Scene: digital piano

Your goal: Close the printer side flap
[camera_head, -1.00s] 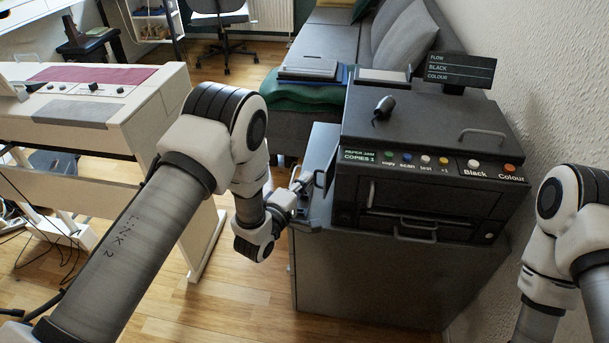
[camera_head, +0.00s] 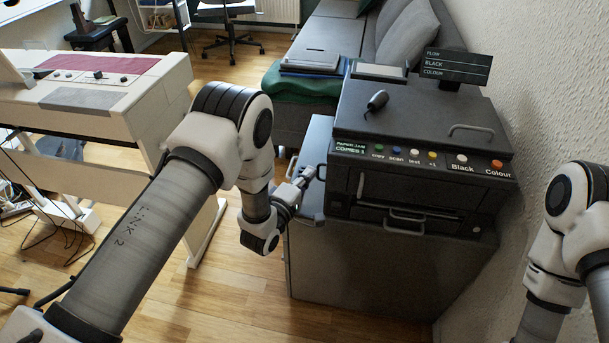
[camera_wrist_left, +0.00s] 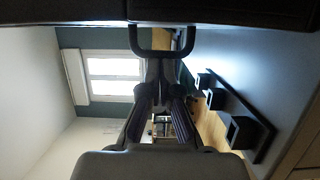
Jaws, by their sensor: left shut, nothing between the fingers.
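The dark printer (camera_head: 412,122) stands on a grey cabinet, with its coloured buttons facing me. My left gripper (camera_head: 305,174) is shut and empty, close beside the printer's left side. In the left wrist view, the shut fingers (camera_wrist_left: 162,100) point toward the room, and a dark loop handle (camera_wrist_left: 161,52) shows just above them against a dark surface. I cannot tell whether they touch. My right gripper is out of view.
The grey cabinet (camera_head: 375,270) fills the space under the printer. A white digital piano (camera_head: 85,115) stands to the left, with open wooden floor (camera_head: 255,285) between. A grey sofa (camera_head: 335,35) is behind, and a wall is close on the right.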

